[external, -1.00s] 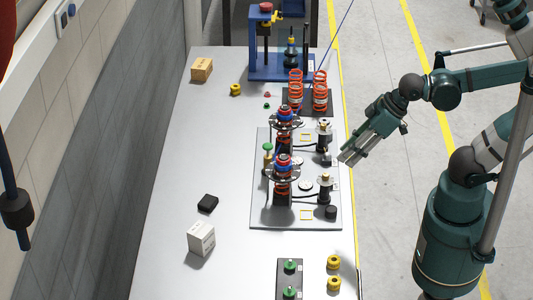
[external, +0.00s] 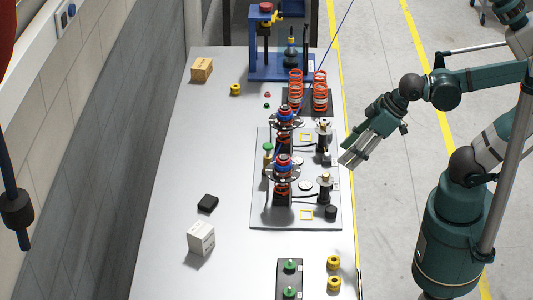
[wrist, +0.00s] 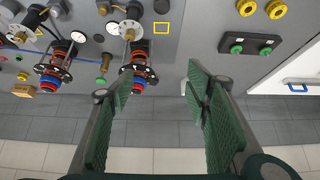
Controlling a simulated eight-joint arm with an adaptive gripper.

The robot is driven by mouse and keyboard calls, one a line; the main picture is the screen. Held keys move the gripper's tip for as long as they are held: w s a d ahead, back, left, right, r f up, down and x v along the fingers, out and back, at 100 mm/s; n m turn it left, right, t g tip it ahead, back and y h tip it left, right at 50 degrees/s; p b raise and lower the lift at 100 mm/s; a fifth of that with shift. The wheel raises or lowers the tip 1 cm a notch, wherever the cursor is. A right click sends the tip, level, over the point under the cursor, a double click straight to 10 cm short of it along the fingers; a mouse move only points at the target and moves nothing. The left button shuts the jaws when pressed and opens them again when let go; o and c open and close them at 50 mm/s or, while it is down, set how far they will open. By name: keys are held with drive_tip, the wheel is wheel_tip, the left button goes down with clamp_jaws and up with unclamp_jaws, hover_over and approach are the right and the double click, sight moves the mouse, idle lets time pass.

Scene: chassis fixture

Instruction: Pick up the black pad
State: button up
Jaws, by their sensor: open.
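A short black round pad (external: 331,212) sits at the near right corner of the grey fixture plate (external: 258,217), beside a yellow square outline. It also shows at the top of the wrist view (wrist: 162,6). A flat black block (external: 207,203) lies on the left part of the table; I cannot tell which of the two the task means. My gripper (external: 346,161) hangs by the table's right edge, beside the plate and apart from both. In the wrist view my gripper (wrist: 160,85) has its green fingers spread with nothing between them.
Spring struts (external: 283,180) and posts (external: 325,188) stand tall on the plate. A white box (external: 201,239) stands near the black block. A dark tray with green knobs (external: 290,281) and yellow rings (external: 334,262) are at the near end. The table's left side is mostly clear.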

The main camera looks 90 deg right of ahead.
drive_tip(key=shift+w+r, duration=0.1)
drive_tip(key=w+d+r+n+g+p, duration=0.2)
drive_tip(key=w+n+g+p, duration=0.35)
drive_tip(key=w, duration=1.95)
drive_tip(key=w+f+n, duration=0.2)
drive_tip(key=w+f, duration=0.4)
drive_tip(key=w+d+f+n+g, duration=0.1)
drive_tip(key=w+f+n, duration=0.2)
drive_tip(key=w+f, duration=0.3)
drive_tip(key=w+d+f+n+p, duration=0.1)
drive_tip(key=w+f+n, duration=0.1)
drive_tip(key=w+f, duration=0.4)
drive_tip(key=shift+w+d+n+g, duration=0.2)
drive_tip(key=shift+w+n+g, duration=0.05)
drive_tip(key=shift+w, duration=0.55)
drive_tip(key=shift+w+f, duration=0.25)
drive_tip(key=shift+f, duration=0.2)
